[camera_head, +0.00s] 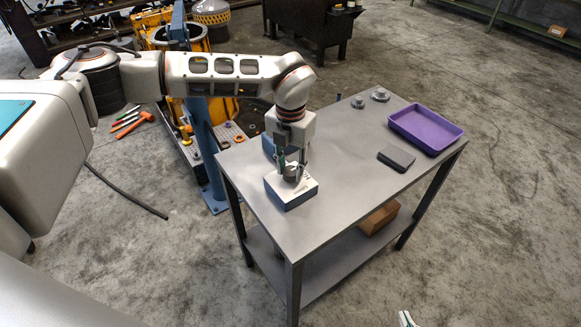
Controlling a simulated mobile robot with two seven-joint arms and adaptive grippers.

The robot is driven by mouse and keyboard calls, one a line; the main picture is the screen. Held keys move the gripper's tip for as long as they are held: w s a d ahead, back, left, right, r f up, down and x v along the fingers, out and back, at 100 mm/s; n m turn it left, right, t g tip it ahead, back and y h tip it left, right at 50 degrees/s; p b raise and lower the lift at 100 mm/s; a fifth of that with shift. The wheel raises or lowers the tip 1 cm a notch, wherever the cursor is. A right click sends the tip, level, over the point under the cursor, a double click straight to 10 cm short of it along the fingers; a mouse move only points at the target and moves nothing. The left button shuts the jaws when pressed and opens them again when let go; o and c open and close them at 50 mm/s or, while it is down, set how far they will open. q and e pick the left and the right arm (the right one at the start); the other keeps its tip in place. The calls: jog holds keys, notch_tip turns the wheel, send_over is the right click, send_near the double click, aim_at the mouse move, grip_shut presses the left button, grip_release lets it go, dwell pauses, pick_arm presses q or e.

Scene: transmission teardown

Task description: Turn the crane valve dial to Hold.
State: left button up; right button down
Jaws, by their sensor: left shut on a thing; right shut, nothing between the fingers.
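The crane valve box (292,194), pale on top with a blue side and small dark markings, stands near the left front edge of the grey metal table. Its round grey dial (293,174) is on top. My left gripper (290,168) points straight down over the box and is shut on the dial. The fingers partly hide the dial, and the markings are too small to read, so its setting cannot be told. My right gripper (406,319) only just shows at the bottom edge, shut and empty, away from the table.
On the table (335,182) are a purple tray (451,147), a dark grey flat block (397,157) and small metal parts (380,95) at the back. A brown box (379,217) is on the lower shelf. A blue crane post (205,145) stands at the left.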

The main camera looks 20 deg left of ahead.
aim_at(290, 171)
dwell(0.3)
pick_arm(q)
jog(key=o, duration=1.1)
jog(key=shift+r, duration=0.1)
notch_tip(290, 171, up, 12)
